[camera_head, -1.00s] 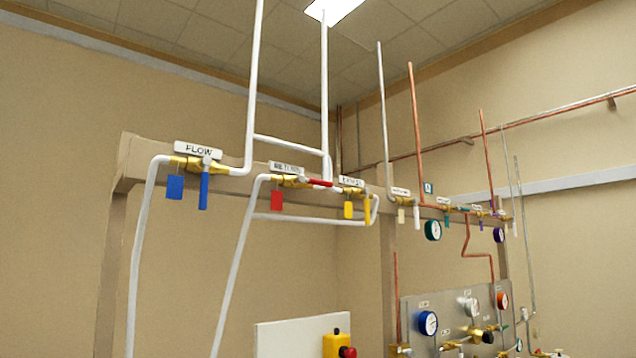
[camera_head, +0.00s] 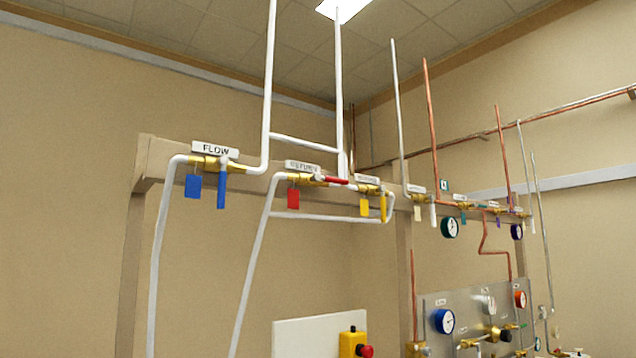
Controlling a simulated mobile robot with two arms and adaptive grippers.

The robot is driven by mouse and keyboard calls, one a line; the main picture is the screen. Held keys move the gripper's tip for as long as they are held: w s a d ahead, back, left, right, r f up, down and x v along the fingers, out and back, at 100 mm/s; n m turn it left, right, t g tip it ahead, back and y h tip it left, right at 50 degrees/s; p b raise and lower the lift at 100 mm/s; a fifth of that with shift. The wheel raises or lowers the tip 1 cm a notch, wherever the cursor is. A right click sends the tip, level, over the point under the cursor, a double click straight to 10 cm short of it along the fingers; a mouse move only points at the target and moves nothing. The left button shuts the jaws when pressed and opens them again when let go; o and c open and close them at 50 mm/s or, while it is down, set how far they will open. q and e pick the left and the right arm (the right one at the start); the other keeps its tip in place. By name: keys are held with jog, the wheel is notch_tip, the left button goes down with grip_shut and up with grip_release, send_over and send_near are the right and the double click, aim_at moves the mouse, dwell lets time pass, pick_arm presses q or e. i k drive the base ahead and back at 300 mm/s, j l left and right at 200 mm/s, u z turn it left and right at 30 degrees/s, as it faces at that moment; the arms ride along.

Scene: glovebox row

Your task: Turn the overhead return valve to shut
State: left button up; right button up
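The return valve (camera_head: 306,179) is a brass valve on the overhead beam, under a white label that appears to read RETURN (camera_head: 302,166). Its red lever (camera_head: 336,181) lies along the pipe, pointing right. A red tag (camera_head: 293,199) hangs below it. To its left is the flow valve (camera_head: 207,162), with its blue lever (camera_head: 222,188) hanging straight down and a blue tag beside it. To its right is a valve with a yellow lever (camera_head: 384,207) pointing down and a yellow tag. Neither of my grippers is in view.
The beige beam (camera_head: 165,160) stands on posts, with white pipes (camera_head: 256,240) running down below it. At lower right is a gauge panel (camera_head: 470,305) with dials and valves. A yellow box with a red button (camera_head: 352,342) stands near a white board (camera_head: 310,335).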

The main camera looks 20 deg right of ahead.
aim_at(316, 177)
jog(key=l+u, duration=0.25)
jog(key=u, duration=0.15)
jog(key=l+u, duration=0.25)
jog(key=u, duration=0.2)
jog(key=l+u, duration=0.55)
jog(key=u, duration=0.25)
jog(key=k+l+u, duration=0.25)
jog(key=l, duration=0.5)
jog(key=k+l+u, duration=0.25)
jog(key=k+l, duration=0.25)
jog(key=l, duration=0.15)
jog(key=k+l+u, duration=0.25)
jog(key=k+l, duration=0.25)
